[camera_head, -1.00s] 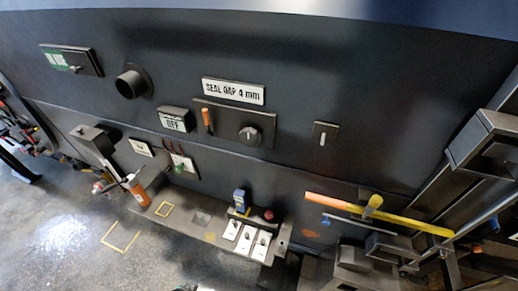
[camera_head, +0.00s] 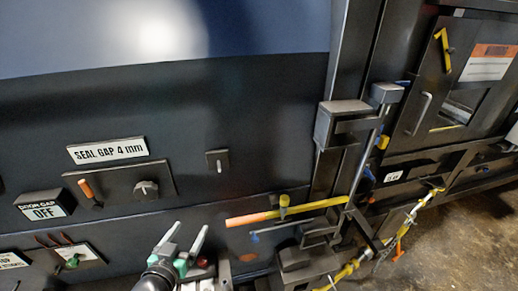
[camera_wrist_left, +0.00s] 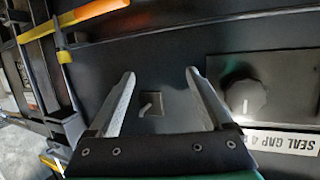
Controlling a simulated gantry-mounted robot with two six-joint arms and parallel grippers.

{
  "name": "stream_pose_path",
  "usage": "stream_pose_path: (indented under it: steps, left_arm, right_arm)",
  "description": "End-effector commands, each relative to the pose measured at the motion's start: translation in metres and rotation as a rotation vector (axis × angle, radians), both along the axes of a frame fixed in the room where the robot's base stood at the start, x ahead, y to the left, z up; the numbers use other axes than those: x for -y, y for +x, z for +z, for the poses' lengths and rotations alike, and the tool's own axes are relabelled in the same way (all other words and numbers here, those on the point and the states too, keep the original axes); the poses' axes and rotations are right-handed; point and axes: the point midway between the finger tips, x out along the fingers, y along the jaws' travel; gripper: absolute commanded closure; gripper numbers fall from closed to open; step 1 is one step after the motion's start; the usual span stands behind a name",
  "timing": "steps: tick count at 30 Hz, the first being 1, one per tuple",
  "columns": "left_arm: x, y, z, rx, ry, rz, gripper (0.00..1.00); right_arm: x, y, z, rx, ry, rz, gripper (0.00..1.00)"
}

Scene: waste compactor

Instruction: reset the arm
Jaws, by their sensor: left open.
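My left gripper (camera_head: 187,238) is at the bottom centre of the head view, in front of the dark machine panel. Its two grey fingers are spread apart with nothing between them. In the left wrist view the open fingers (camera_wrist_left: 160,85) reach toward the panel. A small square switch plate (camera_wrist_left: 151,104) with a light lever shows between them there. The same switch plate (camera_head: 218,160) is above and right of the gripper in the head view. My right gripper is not in view.
A knob panel (camera_head: 130,190) with an orange-handled lever is left of the gripper, under a "SEAL GAP 4 mm" sign (camera_head: 107,151). A yellow bar with an orange end (camera_head: 290,210) juts out at the right. A dark door (camera_head: 460,85) stands farther right.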

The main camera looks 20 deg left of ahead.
Motion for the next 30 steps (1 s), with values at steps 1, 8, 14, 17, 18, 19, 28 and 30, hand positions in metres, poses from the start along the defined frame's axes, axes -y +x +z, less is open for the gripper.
stream_pose_path:
  steps: [1, 8, 14, 17, 18, 19, 28, 30]
  left_arm:
    - [0.012, 0.012, 0.046, 0.093, 0.012, -0.026, 0.16]
    - [0.067, 0.012, 0.244, 0.504, 0.043, -0.123, 0.16]
    - [0.101, -0.054, 0.395, 0.871, 0.041, -0.185, 0.16]
    - [0.106, -0.092, 0.439, 1.011, 0.04, -0.195, 0.16]
    - [0.105, -0.104, 0.45, 1.05, 0.041, -0.194, 0.16]
    - [0.105, -0.112, 0.455, 1.074, 0.042, -0.193, 0.16]
    - [0.104, -0.129, 0.462, 1.122, 0.035, -0.194, 0.16]
    - [0.103, -0.129, 0.462, 1.122, 0.035, -0.194, 0.16]
  right_arm:
    - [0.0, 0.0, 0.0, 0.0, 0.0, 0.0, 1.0]
    - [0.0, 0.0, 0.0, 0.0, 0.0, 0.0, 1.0]
    - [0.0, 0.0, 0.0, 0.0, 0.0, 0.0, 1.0]
    - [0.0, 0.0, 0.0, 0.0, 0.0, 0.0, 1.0]
    - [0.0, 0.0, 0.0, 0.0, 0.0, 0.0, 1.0]
    - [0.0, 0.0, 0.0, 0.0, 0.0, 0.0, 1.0]
    - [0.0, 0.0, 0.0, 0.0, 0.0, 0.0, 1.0]
    - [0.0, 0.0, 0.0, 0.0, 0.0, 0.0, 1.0]
